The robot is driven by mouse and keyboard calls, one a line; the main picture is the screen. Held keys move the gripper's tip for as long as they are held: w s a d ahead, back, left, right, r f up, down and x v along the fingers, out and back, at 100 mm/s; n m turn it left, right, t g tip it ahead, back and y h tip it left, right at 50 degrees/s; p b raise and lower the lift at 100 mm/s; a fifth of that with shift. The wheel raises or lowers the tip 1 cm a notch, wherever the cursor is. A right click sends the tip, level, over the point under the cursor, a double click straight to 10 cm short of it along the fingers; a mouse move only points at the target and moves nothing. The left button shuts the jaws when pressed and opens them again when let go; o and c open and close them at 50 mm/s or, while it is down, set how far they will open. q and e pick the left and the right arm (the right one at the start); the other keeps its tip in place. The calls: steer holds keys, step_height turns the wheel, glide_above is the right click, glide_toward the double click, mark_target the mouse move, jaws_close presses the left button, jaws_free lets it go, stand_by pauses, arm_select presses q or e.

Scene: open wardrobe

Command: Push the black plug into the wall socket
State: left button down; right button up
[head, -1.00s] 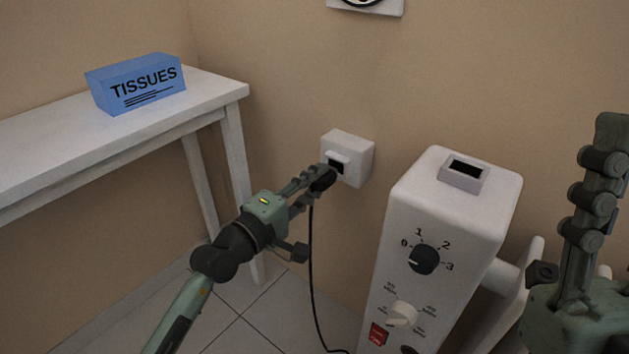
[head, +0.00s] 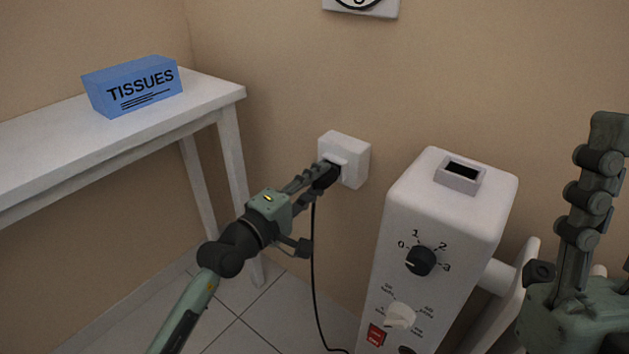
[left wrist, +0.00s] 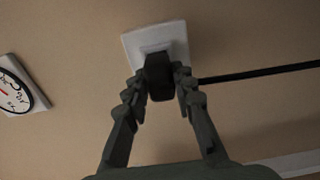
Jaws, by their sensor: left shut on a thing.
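The black plug (head: 325,176) is between the fingers of my left gripper (head: 318,180), which is shut on it. The plug is right at the front of the white wall socket (head: 355,165); its far end meets the socket face, and I cannot tell how deep it sits. In the left wrist view the plug (left wrist: 159,77) is held between both fingers, with the socket (left wrist: 168,38) directly behind it. A black cord hangs from the plug to the floor. My right gripper (head: 590,210) is raised at the right edge, with its fingertips only partly clear.
A white machine (head: 440,240) with knobs stands right of the socket. A white table (head: 205,95) with a blue tissue box (head: 132,86) is at left. A clock (left wrist: 15,88) is on the wall. Tiled floor (head: 265,320) shows between table and machine.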

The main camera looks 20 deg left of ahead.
arm_select(q)
steer(key=shift+w+d, duration=0.2)
steer(key=shift+w, duration=0.35)
steer(key=c, duration=1.2)
jaws_free()
steer(key=shift+s, duration=0.1)
steer(key=v, duration=1.2)
steer(key=shift+r, duration=0.1)
